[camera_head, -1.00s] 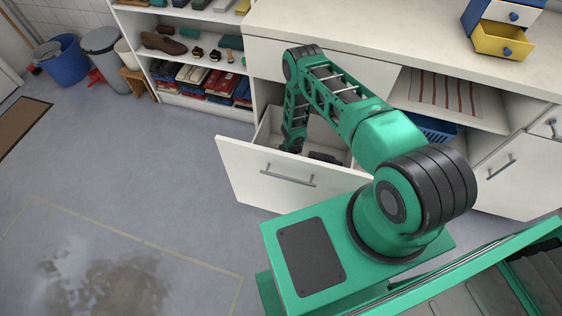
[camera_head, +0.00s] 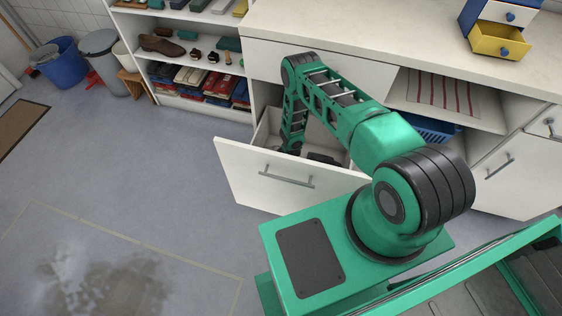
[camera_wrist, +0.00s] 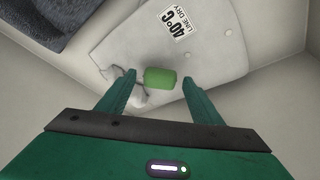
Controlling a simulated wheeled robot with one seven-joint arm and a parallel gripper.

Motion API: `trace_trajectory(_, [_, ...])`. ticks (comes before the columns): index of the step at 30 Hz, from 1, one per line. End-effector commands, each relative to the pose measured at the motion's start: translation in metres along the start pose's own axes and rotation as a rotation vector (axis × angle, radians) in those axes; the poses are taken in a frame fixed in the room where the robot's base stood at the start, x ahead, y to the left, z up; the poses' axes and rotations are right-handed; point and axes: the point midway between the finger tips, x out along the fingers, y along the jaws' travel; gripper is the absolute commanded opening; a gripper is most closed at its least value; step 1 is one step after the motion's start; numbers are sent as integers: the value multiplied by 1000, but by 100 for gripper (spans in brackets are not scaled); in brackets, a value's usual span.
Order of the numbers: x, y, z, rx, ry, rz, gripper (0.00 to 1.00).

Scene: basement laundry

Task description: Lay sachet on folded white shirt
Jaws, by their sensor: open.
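In the wrist view a folded white shirt (camera_wrist: 215,55) lies in the drawer, with a label reading "40°C LINE DRY" near its top. A small green block-like thing, seemingly the sachet (camera_wrist: 160,78), lies on the shirt's lower part. My gripper (camera_wrist: 160,79) is open, with one fingertip on each side of the sachet and a visible gap on both sides. In the head view my arm reaches down into the open drawer (camera_head: 262,183); the sachet and shirt cannot be made out there.
A dark grey folded cloth (camera_wrist: 45,18) lies in the drawer beside the shirt. The pale drawer walls (camera_wrist: 45,65) are close around my gripper. The countertop (camera_head: 375,50) overhangs behind the drawer. A shelf (camera_head: 190,70) with shoes and folded clothes stands left; the floor (camera_head: 150,190) is mostly clear.

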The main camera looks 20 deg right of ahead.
Motion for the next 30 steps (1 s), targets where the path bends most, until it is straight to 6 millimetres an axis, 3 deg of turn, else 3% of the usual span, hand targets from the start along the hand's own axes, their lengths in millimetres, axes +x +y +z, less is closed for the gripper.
trace_trajectory(5, [-20, 0, -1, 0, 1, 0, 60])
trace_trajectory(18, [-100, 0, -1, 0, 1, 0, 60])
trace_trajectory(24, [-117, 0, 0, -1, 1, 0, 60])
trace_trajectory(30, [-120, 0, 0, -1, 1, 0, 60])
